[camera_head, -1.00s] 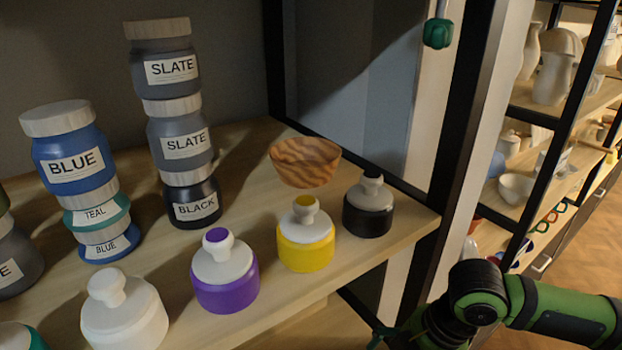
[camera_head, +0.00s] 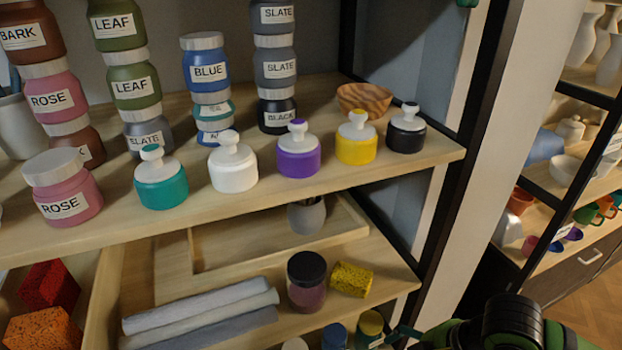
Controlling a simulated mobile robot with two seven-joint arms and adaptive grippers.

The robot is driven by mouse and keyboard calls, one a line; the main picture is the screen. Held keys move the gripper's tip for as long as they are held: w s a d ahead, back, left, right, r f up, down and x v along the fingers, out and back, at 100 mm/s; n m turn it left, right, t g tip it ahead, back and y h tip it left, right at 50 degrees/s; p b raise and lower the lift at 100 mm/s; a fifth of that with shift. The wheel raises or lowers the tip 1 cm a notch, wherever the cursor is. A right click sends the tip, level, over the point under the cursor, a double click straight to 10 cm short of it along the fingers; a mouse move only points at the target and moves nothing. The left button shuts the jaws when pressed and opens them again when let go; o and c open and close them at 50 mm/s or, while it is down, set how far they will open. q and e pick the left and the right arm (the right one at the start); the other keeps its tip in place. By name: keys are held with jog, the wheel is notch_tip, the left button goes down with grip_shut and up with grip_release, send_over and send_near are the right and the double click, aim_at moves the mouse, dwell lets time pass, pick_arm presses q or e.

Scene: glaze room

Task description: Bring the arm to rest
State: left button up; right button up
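My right arm, green with black joints, shows at the bottom right of the head view, in front of the shelf post. A dark, thin part at its far end, near the blue and yellow jars at the bottom edge, may be its gripper, but it is too small and cut off to tell its state. The arm is apart from the jars on the upper shelf (camera_head: 400,176). My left gripper is out of view.
Stacked glaze jars, such as the blue jar (camera_head: 207,68) and rose jar (camera_head: 62,188), fill the upper shelf's back and left. Lidded pots, including a purple pot (camera_head: 298,155), line its front. A wooden bowl (camera_head: 364,101) sits behind. Sponges (camera_head: 350,279) and rolled cloths (camera_head: 205,308) lie below.

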jog(key=a+f+m+t, duration=0.2)
jog(key=a+f+m, duration=0.1)
jog(key=a+f, duration=0.1)
jog(key=s+d+f+m+g+h, duration=0.1)
jog(key=s+d+f+m+h, duration=0.2)
jog(key=s+d+f+m, duration=0.45)
jog(key=s+a+f+g, duration=0.1)
jog(key=s+f, duration=0.1)
jog(key=f, duration=1)
jog(key=s+a+f, duration=0.1)
jog(key=f, duration=1)
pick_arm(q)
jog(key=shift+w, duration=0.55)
pick_arm(e)
jog(key=s+d+f+g, duration=0.1)
jog(key=s+d+f, duration=0.2)
jog(key=s+f, duration=1)
jog(key=s, duration=0.2)
jog(key=shift+s+f+h, duration=0.3)
jog(key=shift+s+f, duration=0.05)
jog(key=shift+s, duration=0.05)
